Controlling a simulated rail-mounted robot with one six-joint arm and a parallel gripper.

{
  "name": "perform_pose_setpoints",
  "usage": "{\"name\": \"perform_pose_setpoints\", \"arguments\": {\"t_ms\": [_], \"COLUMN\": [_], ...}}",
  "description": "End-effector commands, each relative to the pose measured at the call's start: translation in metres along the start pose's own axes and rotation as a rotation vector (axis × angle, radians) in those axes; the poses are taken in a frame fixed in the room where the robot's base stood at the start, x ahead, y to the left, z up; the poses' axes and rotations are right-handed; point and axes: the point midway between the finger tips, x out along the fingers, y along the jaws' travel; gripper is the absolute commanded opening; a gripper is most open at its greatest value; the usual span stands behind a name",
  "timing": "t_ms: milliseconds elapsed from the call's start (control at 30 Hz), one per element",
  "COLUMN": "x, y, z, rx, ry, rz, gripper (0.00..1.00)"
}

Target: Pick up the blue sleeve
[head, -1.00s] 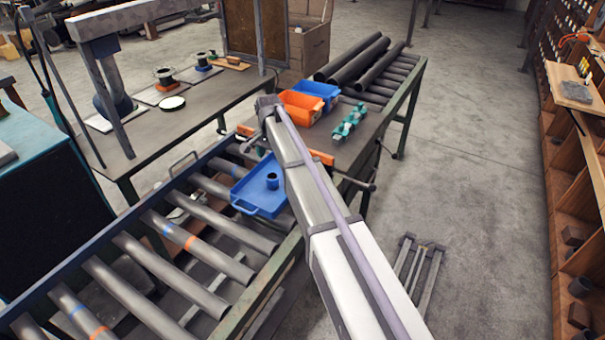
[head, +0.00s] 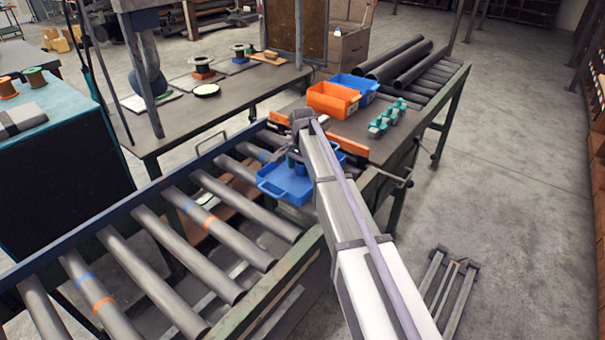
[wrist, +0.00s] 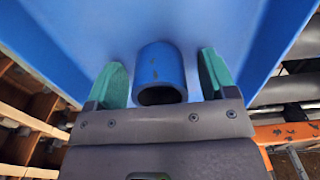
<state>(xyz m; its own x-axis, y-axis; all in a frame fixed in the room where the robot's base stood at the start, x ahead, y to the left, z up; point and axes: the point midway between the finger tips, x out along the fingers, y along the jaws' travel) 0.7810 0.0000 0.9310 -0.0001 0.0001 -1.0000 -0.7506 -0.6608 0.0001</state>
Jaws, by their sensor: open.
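The blue sleeve (wrist: 161,66) is a short hollow tube standing in the blue tray (wrist: 60,30). In the wrist view it lies between the two green fingertips of my gripper (wrist: 161,78), with a visible space on each side. The fingers are open and hold nothing. In the head view my gripper (head: 293,157) is low at the blue tray (head: 276,190), beside the sleeve (head: 299,168), which is partly hidden by my arm.
An orange bin (head: 333,100), a blue bin (head: 357,84) and teal-green parts (head: 388,118) stand on the bench behind. An orange bar (head: 347,146) runs close by the tray.

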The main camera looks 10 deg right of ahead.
Motion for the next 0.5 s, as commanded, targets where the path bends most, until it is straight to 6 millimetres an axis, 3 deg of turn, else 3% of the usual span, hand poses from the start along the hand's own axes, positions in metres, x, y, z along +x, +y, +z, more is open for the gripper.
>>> {"name": "perform_pose_setpoints", "arguments": {"t_ms": [67, 500], "x": [-0.0014, -0.0014], "y": [0.0001, 0.0001], "z": [0.0000, -0.0001], "rx": [0.000, 0.000], "ry": [0.000, 0.000], "rz": [0.000, 0.000], "gripper": [0.75, 0.32]}}
